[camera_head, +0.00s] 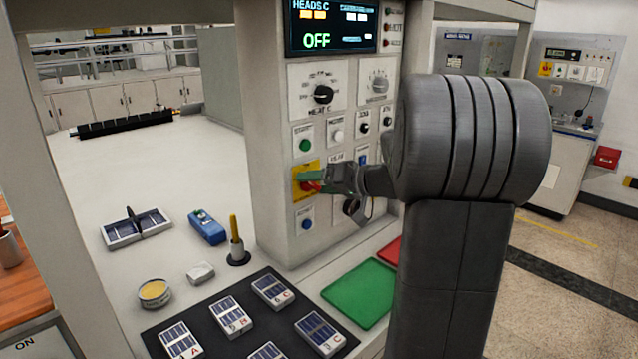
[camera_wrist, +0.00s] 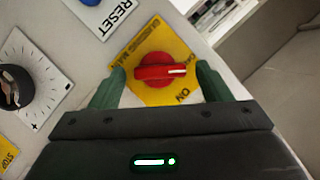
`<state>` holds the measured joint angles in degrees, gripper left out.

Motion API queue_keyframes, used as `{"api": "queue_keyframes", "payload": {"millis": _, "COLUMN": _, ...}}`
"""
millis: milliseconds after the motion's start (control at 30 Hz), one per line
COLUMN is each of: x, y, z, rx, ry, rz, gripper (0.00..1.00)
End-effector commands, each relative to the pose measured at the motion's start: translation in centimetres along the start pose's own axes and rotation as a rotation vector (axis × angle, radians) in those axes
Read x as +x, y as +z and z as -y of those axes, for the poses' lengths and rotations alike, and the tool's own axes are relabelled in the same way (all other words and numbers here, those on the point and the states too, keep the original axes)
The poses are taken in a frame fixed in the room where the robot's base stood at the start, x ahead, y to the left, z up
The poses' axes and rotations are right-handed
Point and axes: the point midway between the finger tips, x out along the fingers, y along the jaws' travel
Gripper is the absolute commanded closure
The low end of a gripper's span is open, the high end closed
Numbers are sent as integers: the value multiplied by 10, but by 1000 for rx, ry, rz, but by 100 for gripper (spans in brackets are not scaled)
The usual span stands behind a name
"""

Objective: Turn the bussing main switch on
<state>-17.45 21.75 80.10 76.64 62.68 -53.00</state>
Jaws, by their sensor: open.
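The bussing main switch is a red rotary knob (camera_wrist: 161,72) on a yellow plate (camera_wrist: 150,38). In the wrist view its white pointer mark faces right, and the word ON is printed lower right on the plate. My gripper (camera_wrist: 160,82) is open, its two green fingers on either side of the knob, with a gap visible at each side. In the head view my gripper (camera_head: 310,182) reaches the yellow plate (camera_head: 300,169) on the column front. Its fingers hide most of the knob there.
The control panel (camera_head: 340,130) holds several other knobs and buttons close around the switch. A display above it (camera_head: 332,25) reads OFF. Below are a black mat (camera_head: 248,310) with small panel pieces and a green mat (camera_head: 358,293). A blue RESET button (camera_wrist: 90,2) is near the plate.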

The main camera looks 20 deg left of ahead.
Motion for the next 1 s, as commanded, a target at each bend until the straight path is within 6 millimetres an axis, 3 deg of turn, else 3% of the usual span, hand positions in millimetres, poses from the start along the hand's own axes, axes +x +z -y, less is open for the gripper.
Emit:
{"api": "queue_keyframes", "payload": {"millis": 67, "x": 0, "y": 0, "z": 0, "rx": 0, "ry": 0, "rz": 0, "gripper": 33}}
{"api": "queue_keyframes", "payload": {"millis": 267, "x": 0, "y": 0, "z": 0, "rx": 0, "ry": 0, "rz": 0, "gripper": 72}}
{"api": "queue_keyframes", "payload": {"millis": 667, "x": 0, "y": 1, "z": -2, "rx": 59, "ry": -24, "rz": 0, "gripper": 74}}
{"api": "queue_keyframes", "payload": {"millis": 1000, "x": 0, "y": 2, "z": -7, "rx": 295, "ry": -121, "rz": 0, "gripper": 74}}
